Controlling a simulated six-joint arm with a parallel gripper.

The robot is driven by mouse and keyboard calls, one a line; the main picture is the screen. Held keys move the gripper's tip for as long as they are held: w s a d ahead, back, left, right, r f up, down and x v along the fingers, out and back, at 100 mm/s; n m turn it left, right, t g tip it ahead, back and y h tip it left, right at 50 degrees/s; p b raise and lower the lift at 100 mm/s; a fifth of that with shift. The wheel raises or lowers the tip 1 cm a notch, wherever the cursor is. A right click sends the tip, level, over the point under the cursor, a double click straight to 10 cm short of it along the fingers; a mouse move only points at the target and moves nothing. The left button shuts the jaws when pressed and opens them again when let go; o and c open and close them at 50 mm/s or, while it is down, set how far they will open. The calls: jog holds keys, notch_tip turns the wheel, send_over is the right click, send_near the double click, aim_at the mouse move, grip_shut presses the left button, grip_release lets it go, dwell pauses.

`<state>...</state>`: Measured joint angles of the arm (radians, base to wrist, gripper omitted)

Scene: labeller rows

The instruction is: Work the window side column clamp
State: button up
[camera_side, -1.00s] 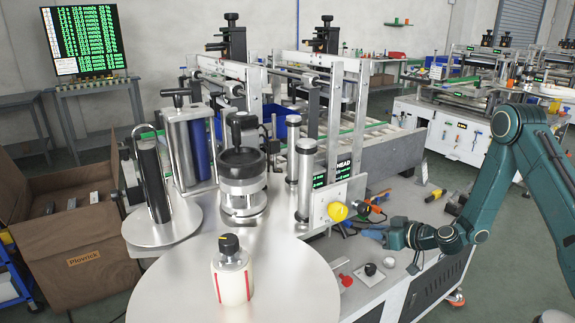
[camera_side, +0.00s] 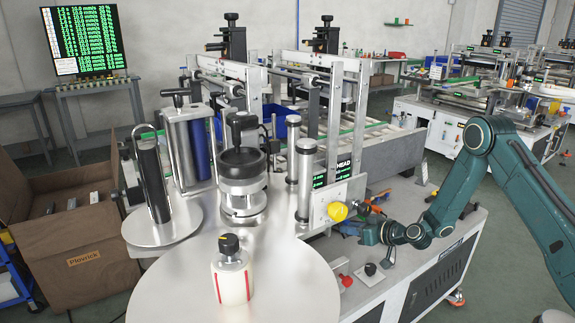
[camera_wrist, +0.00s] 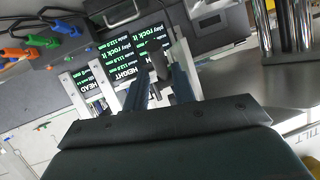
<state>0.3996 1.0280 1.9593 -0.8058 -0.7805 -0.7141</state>
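Upright columns carry clamps and black knobs: a near column with a black top (camera_side: 241,165), and far ones (camera_side: 233,40) and (camera_side: 327,38). Which clamp is the window side one cannot be told.
Green-text displays (camera_wrist: 110,75) lie close ahead in the wrist view, with chrome posts (camera_wrist: 300,25) at the right. Red-handled (camera_side: 345,279) and black (camera_side: 370,269) knobs stand on the bench top. Loose tools (camera_side: 375,200) lie behind my gripper. A round plate (camera_side: 290,285) is left.

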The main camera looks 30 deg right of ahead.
aim_at(338, 226)
jog(key=shift+x, duration=3.15)
jog(key=shift+c, duration=0.3)
grip_shut()
